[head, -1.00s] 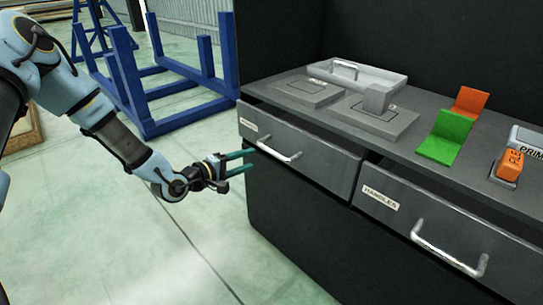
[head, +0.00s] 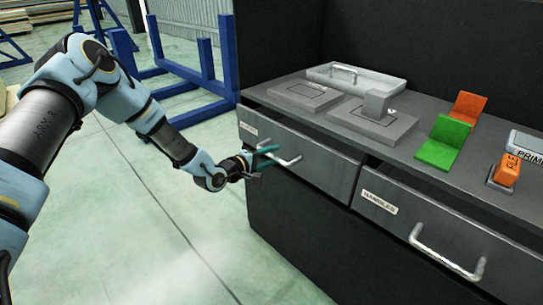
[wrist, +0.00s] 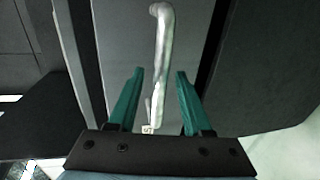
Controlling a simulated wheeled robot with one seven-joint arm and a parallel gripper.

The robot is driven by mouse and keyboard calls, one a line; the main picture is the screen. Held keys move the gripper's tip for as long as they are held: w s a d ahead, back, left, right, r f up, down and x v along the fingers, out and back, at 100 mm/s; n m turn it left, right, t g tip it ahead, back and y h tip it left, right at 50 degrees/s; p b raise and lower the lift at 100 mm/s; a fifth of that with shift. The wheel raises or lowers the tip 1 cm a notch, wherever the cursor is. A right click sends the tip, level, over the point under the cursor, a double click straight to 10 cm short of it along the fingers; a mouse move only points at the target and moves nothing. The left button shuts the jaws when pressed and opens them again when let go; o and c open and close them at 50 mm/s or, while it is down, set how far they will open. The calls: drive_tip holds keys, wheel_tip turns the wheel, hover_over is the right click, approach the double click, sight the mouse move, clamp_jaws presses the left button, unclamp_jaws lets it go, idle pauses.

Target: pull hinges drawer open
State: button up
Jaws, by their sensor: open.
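The left drawer (head: 318,168) has a grey front, a small label (head: 248,129) too small to read, and a silver bar handle (head: 287,160). I take it as the hinges drawer, since the right drawer (head: 385,222) is labelled HANDLES. My gripper (head: 264,160) is at the left end of the left drawer's handle. In the wrist view my gripper (wrist: 156,95) is open, with green fingers on either side of the handle (wrist: 161,60). The handle runs lengthwise between the fingers, with gaps visible on both sides. Whether the fingers reach its full depth cannot be told.
The worktop holds a grey tray (head: 385,86), fixture blocks (head: 374,118), a green bracket (head: 445,143), an orange bracket (head: 469,105) and an orange block (head: 507,171). A blue frame (head: 190,90) stands behind my arm. The floor in front is clear.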

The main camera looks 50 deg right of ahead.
clamp_jaws()
idle(1.4)
